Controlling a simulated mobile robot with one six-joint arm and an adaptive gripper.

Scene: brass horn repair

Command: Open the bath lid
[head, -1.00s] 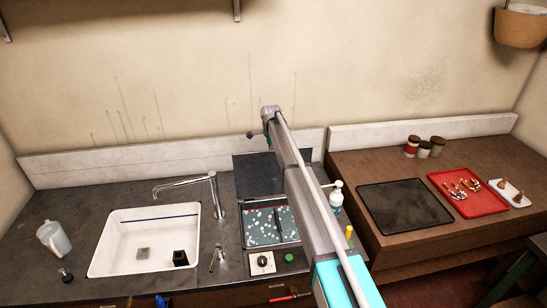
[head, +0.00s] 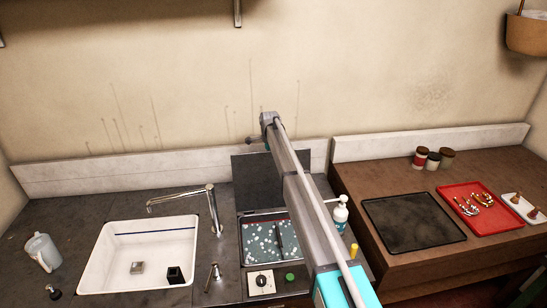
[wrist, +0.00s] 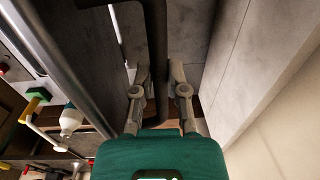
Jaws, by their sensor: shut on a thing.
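The bath (head: 241,243) is a steel-rimmed basin set in the grey counter, with speckled liquid showing inside. Its dark lid (head: 255,180) stands raised at the bath's back edge, in front of the wall, and the bath's opening is uncovered. In the wrist view my gripper (wrist: 158,80) has its fingers on either side of a dark bar handle (wrist: 157,40) and is shut on it. In the head view my arm covers the lid's right part, and the gripper and handle are hidden.
A white sink (head: 110,262) with a tap (head: 212,205) is left of the bath. A control dial (head: 261,282) sits in front. A pump bottle (head: 340,213) stands to the right. A black tray (head: 413,222) and red tray (head: 480,228) lie on the wooden bench.

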